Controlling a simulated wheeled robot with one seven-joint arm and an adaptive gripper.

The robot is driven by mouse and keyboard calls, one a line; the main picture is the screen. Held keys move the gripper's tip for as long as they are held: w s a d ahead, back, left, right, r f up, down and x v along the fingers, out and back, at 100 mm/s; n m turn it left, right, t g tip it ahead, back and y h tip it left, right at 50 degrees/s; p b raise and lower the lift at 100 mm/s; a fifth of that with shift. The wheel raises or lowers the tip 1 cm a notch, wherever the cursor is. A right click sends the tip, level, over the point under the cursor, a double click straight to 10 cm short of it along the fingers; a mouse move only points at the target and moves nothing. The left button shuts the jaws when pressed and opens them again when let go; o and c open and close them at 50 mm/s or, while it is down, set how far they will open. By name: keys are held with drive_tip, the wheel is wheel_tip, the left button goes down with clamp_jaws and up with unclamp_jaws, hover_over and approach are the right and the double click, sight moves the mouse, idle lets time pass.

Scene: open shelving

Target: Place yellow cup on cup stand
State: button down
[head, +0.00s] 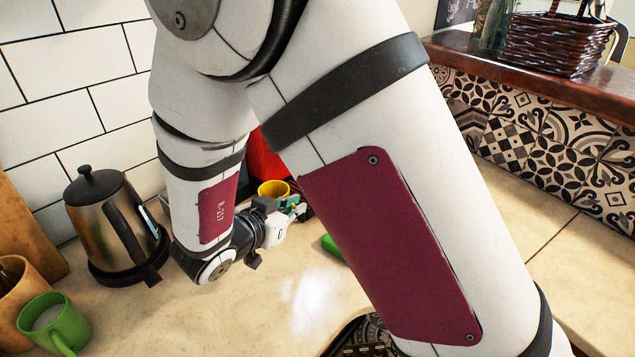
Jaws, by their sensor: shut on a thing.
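The yellow cup (273,188) shows as a rim and a little of its inside, just behind my gripper (303,209). It looks upright. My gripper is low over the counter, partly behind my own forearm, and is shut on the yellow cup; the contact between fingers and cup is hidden. I cannot make out a cup stand for certain.
A kettle (110,225) stands at the left. A green cup (54,324) is at the lower left. A red object (264,158) stands behind the yellow cup, and a green object (331,247) is partly hidden by my arm. A dark rack (345,338) shows at the bottom.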

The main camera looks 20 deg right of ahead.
drive_tip(key=w+d+b, duration=0.1)
drive_tip(key=w+d, duration=0.8)
drive_tip(key=shift+w+d, duration=0.1)
drive_tip(key=shift+f, duration=0.7)
drive_tip(key=shift+a, duration=0.2)
drive_tip(key=shift+f, duration=0.25)
drive_tip(key=c, duration=1.8)
unclamp_jaws()
drive_tip(key=shift+o, duration=0.2)
